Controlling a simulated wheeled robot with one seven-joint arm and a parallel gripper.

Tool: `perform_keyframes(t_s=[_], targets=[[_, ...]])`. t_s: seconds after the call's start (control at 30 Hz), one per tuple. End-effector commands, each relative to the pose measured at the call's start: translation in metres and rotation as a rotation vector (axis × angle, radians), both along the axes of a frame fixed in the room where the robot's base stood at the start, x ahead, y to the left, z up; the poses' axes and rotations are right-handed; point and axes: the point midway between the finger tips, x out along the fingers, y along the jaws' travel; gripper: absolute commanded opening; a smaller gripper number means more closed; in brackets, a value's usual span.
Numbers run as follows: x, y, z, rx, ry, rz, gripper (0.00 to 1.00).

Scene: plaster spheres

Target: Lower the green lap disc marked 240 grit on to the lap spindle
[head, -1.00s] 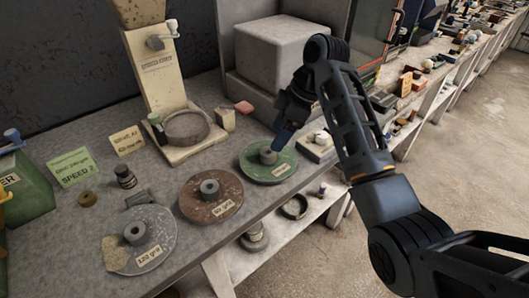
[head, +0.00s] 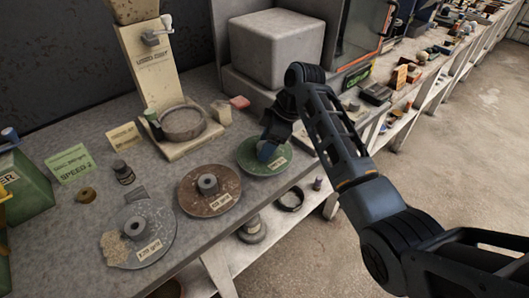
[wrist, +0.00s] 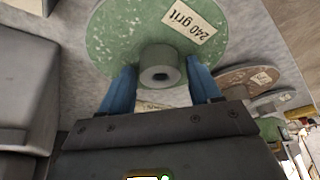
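The green lap disc (head: 250,165), marked 240 grit, lies flat on the bench near its front edge. In the wrist view the green disc (wrist: 120,45) shows its label and a grey hub (wrist: 160,62) with a dark bore. My gripper (head: 266,152) is down at the hub. Its blue fingers (wrist: 161,75) stand on either side of the hub, very near it. They look open, and any contact is not clear. A tall cream stand (head: 150,70) has a round grey pan (head: 183,123) at its foot. I cannot make out a lap spindle for certain.
A brown disc (head: 190,196) and a grey disc (head: 165,222) lie on the bench left of the green one, each with a hub. A grey block (head: 275,50) stands behind.

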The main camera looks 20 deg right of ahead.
Motion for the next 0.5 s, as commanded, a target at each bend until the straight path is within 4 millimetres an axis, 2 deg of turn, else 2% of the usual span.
perform_keyframes(t_s=[0.07,0.5], targets=[[0.0001,-0.0001,0.0002,0.000,0.000,0.000,0.55],[0.0001,-0.0001,0.0004,0.000,0.000,0.000,0.13]])
